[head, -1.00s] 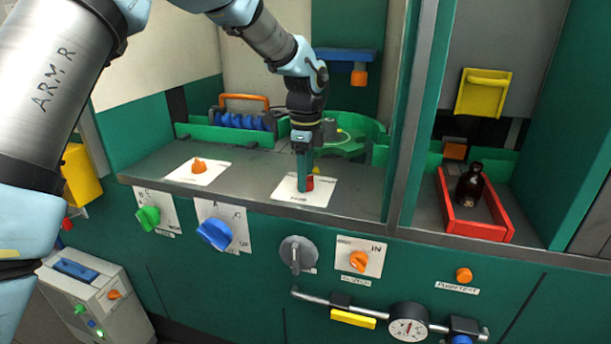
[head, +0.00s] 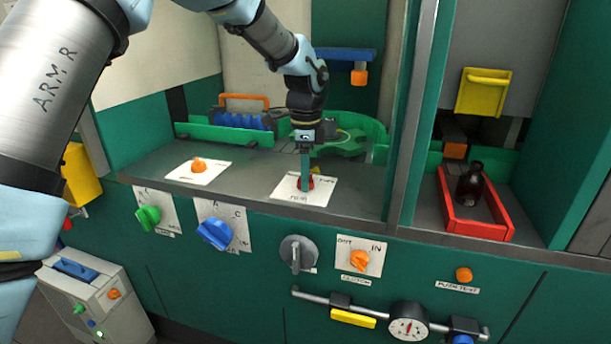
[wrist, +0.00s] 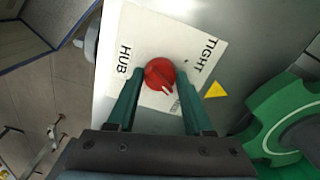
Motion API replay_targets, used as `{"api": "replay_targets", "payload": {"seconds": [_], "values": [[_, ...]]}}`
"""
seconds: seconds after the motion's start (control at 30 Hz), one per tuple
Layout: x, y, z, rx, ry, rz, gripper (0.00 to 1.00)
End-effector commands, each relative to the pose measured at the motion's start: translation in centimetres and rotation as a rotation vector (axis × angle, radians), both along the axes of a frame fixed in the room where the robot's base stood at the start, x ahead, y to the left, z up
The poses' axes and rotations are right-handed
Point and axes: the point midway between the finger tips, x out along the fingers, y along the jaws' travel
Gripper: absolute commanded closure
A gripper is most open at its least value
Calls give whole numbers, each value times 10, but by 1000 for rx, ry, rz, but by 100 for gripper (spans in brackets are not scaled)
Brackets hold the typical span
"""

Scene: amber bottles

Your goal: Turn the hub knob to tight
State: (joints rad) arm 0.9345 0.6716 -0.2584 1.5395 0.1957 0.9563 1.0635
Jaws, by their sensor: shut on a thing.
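The hub knob is red and round. It sits on a white card (wrist: 205,42) printed HUB and TIGHT in the wrist view. The knob (wrist: 159,73) has a white pointer mark that points down and to the right there, away from the word TIGHT. In the head view the knob (head: 311,183) is partly hidden behind my fingers on the grey counter. My gripper (head: 304,187) points straight down over the card, its green fingers on either side of the knob and shut on it.
An orange knob on a card (head: 212,172) lies left on the counter (head: 245,185). A green ring-shaped fixture (head: 365,135) and a blue rack (head: 240,121) stand behind. Several knobs line the front panel below. A dark bottle (head: 470,186) stands in a red tray (head: 448,215) at right.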

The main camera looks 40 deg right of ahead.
Motion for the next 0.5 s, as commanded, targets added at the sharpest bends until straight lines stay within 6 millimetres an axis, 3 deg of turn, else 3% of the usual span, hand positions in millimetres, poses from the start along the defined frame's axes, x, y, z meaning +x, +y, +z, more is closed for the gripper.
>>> {"api": "replay_targets", "payload": {"seconds": [0.5], "values": [[0,0,-1,1,-1,490,100]]}}
